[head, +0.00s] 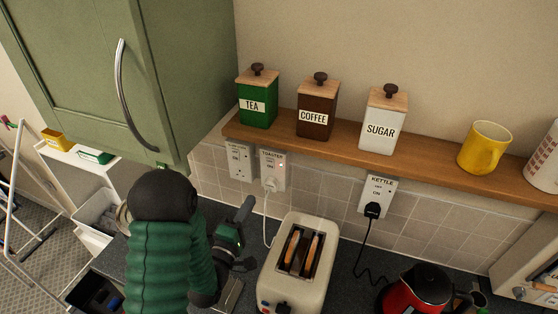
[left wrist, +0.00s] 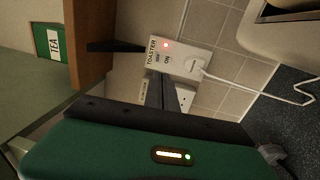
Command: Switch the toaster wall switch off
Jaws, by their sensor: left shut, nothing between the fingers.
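The toaster wall switch (head: 273,170) is a white plate labelled TOASTER on the tiles under the shelf, with a white plug in it. In the left wrist view the plate (left wrist: 184,62) shows sideways with a lit red light; which way its rocker sits is too small to tell. My left gripper (head: 247,205) is shut and empty, below and left of the plate in the head view, apparently apart from it. Its dark fingers partly cover the wall around the plate in the left wrist view. The cream toaster (head: 290,265) holds two slices of bread. My right gripper is out of view.
A green cabinet (head: 130,80) hangs at left. A red kettle (head: 415,292) stands right.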

